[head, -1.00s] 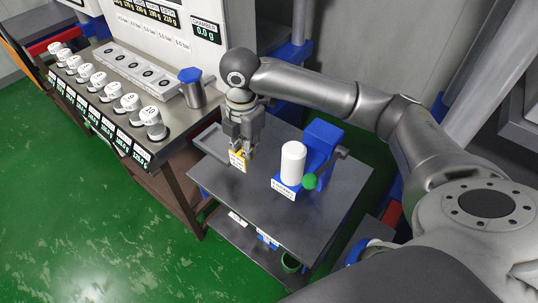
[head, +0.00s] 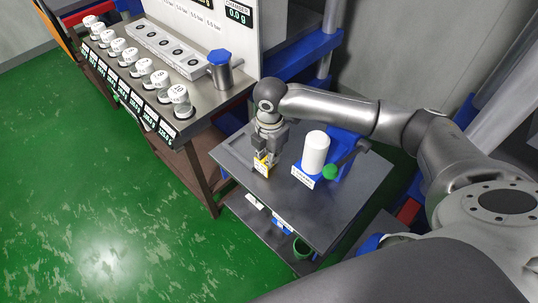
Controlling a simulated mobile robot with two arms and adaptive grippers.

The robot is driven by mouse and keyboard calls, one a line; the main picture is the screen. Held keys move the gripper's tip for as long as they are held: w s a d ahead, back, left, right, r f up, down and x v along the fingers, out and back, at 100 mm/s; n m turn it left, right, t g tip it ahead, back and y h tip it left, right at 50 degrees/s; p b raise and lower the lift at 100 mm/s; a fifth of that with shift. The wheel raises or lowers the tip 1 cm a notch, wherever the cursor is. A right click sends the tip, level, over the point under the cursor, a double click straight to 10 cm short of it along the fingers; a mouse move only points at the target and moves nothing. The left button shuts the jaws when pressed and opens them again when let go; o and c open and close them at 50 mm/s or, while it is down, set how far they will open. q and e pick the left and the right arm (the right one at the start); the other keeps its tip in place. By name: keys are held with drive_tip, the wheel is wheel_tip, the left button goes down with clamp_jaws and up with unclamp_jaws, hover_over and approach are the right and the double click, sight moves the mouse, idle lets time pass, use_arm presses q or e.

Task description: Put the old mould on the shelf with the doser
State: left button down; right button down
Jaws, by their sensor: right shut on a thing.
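My right gripper (head: 264,155) points down over the left part of the grey cart top (head: 316,211). It is shut on a small yellow block with a white label (head: 261,166), apparently the old mould. The block is at or just above the cart top; I cannot tell whether it touches. The fingers hide part of it. To its right stands a blue device with a white cylinder (head: 315,150), a front label and a green-knobbed lever (head: 330,172), possibly the doser. Below the top is a lower shelf (head: 262,232). My left gripper is not in view.
A metal bench with several white-lidded jars (head: 158,79) and a blue-topped canister (head: 219,70) stands left. The cart top's front is clear.

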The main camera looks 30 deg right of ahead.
drive_tip(key=c, duration=1.9)
unclamp_jaws()
drive_tip(key=shift+f, duration=0.1)
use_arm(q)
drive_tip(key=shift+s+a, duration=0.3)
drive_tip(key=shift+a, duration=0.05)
use_arm(e)
drive_tip(key=o, duration=0.4)
